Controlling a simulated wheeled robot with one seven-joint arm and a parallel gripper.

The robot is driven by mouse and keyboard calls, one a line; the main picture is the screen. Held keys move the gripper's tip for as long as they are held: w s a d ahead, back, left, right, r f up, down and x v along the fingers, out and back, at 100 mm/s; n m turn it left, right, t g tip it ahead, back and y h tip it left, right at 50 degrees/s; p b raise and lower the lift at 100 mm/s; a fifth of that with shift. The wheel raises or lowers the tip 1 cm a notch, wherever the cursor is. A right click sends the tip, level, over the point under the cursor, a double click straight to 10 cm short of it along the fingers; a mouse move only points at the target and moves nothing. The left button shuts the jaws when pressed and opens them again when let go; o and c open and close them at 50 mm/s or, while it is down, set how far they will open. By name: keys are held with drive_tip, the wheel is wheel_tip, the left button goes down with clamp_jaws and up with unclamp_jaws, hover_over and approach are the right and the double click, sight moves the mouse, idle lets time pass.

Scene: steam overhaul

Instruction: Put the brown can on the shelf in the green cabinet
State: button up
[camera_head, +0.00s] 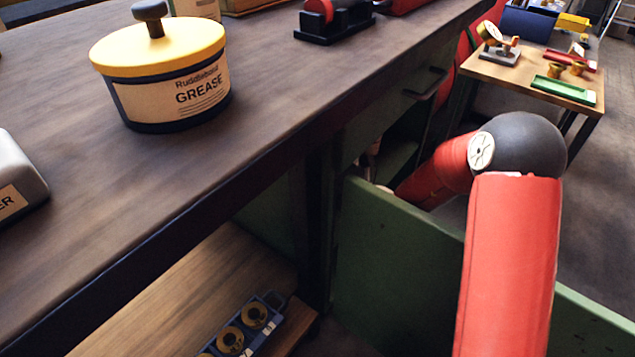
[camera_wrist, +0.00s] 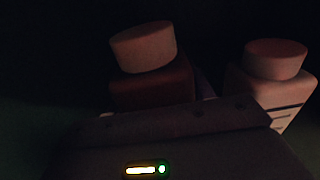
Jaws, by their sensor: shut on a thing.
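In the dark wrist view, a brown can (camera_wrist: 150,92) with a round cap stands just beyond my gripper (camera_wrist: 185,115). My gripper is shut on the brown can; the fingertips are hard to make out. A paler can (camera_wrist: 270,90) with a similar cap and a label stands to the right, close by. In the head view, the green cabinet's door (camera_head: 395,255) stands open under the workbench, with a dim shelf (camera_head: 395,160) behind it. My red arm bends over the door into the cabinet, hiding my gripper and the cans there.
A grease tin (camera_head: 170,95) with a yellow lid stands on the workbench (camera_head: 280,75). A lower wooden shelf (camera_head: 190,290) holds a tray with brass parts (camera_head: 240,330). A small table (camera_head: 520,80) with several parts stands at the back right. Floor shows at the right.

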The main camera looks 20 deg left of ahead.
drive_tip(key=shift+w+a+f, duration=0.1)
drive_tip(key=shift+a+f, duration=0.1)
drive_tip(key=shift+f, duration=1.55)
drive_tip(key=shift+f, duration=0.15)
drive_tip(key=o, duration=1.4)
drive_tip(key=shift+c, duration=0.2)
drive_tip(key=shift+r, duration=0.25)
drive_tip(key=v, duration=1.2)
